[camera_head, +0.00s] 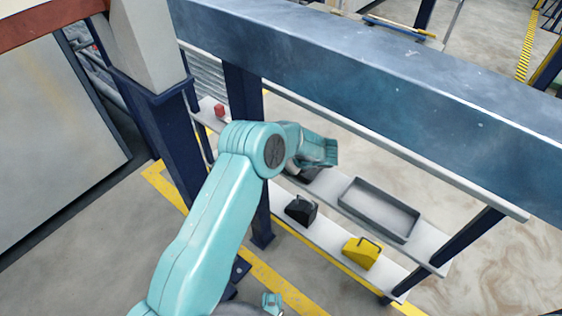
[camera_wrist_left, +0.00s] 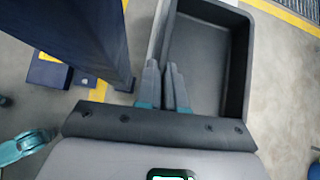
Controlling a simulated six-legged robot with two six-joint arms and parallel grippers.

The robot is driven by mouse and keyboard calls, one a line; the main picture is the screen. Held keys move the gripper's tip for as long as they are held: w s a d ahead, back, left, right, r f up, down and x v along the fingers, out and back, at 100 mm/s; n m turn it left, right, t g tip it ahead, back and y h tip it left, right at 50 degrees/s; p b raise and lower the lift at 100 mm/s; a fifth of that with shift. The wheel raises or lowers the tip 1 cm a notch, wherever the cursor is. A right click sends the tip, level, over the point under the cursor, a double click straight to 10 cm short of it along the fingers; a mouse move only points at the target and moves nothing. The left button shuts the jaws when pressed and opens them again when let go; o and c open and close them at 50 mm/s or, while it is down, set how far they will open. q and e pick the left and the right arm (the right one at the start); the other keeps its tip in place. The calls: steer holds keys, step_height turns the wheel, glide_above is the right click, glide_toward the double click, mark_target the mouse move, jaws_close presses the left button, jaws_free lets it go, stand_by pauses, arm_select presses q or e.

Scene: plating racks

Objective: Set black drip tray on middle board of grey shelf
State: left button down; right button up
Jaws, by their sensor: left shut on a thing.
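The black drip tray (camera_head: 402,232) is an open dark grey box, level over a grey board of the grey shelf (camera_head: 434,242) in the head view. I cannot tell whether it rests on the board or hangs just above it. My left gripper (camera_head: 318,164) is at the tray's left end. In the left wrist view, my left gripper's fingers (camera_wrist_left: 165,84) are shut on the near left wall of the tray (camera_wrist_left: 236,75). The tray's inside looks empty. My right gripper is not clearly seen.
A lower board holds a black block-like item (camera_head: 301,209) and a yellow one (camera_head: 361,253). A red cube (camera_head: 219,110) sits on a board at the left. A large blue beam (camera_head: 390,80) crosses above the shelf, and dark blue posts (camera_head: 178,150) stand at the left.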

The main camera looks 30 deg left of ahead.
arm_select(q)
steer(key=c, duration=1.2)
jaws_free()
steer(key=shift+f, duration=0.1)
steer(key=shift+c, duration=0.2)
steer(key=shift+d+r+p, duration=0.2)
steer(key=shift+r+p, duration=0.15)
steer(key=shift+r, duration=0.1)
steer(key=v, duration=0.2)
steer(key=p+v, duration=0.1)
steer(key=v, duration=0.2)
steer(key=shift+d+f, duration=0.1)
steer(key=shift+d, duration=0.45)
steer(key=d, duration=0.3)
steer(key=d+p, duration=0.1)
steer(key=d, duration=0.3)
steer(key=s+d, duration=0.1)
steer(key=d, duration=0.2)
steer(key=shift+d+f, duration=0.15)
steer(key=shift+d, duration=0.1)
